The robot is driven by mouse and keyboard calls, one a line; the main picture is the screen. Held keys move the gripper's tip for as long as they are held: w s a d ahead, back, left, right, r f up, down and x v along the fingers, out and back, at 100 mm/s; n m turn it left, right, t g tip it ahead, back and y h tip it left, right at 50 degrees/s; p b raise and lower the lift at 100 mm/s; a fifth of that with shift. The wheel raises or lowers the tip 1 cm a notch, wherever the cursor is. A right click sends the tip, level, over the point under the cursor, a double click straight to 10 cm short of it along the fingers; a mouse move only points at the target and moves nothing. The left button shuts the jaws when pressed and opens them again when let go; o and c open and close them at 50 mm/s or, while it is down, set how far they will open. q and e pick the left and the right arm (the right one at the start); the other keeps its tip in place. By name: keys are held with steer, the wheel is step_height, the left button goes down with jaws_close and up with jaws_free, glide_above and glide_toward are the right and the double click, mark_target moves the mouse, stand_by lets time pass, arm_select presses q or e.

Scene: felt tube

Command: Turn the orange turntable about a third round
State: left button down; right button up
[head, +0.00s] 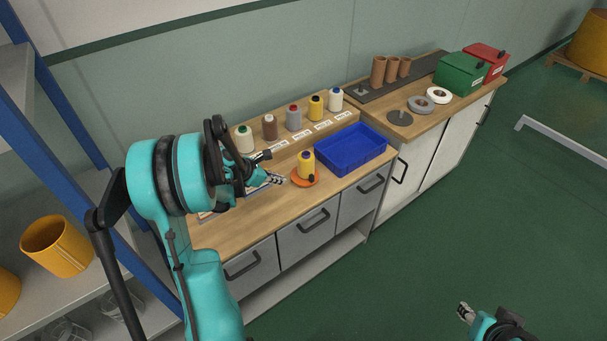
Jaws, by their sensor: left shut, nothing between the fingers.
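A blue tray (350,149) stands right behind the turntable. Several spools line the raised back shelf, among them a brown one (270,127). A second bench holds a green box (461,74) and a red box (487,60). A blue-framed rack (62,130) stands at left.

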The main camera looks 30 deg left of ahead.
mark_target(310, 181)
arm_select(q)
steer(key=shift+n, duration=0.3)
steer(key=b+x, duration=0.1)
steer(key=x, duration=0.2)
steer(key=b+x, duration=0.1)
steer(key=x, duration=0.3)
steer(key=b+x, duration=0.1)
steer(key=x, duration=0.2)
steer(key=shift+a+f, duration=0.25)
steer(key=shift+f, duration=0.2)
steer(key=w, duration=0.1)
steer(key=w+d, duration=0.1)
steer(key=shift+w+r+b, duration=0.2)
steer(key=shift+w+b, duration=0.05)
steer(key=shift+b, duration=0.1)
steer(key=shift+w+d+r, duration=0.1)
steer(key=shift+w+d, duration=0.1)
steer(key=shift+w, duration=0.35)
arm_select(e)
step_height(310, 181, down, 4)
steer(key=shift+s+r, duration=0.15)
arm_select(q)
steer(key=shift+d, duration=0.1)
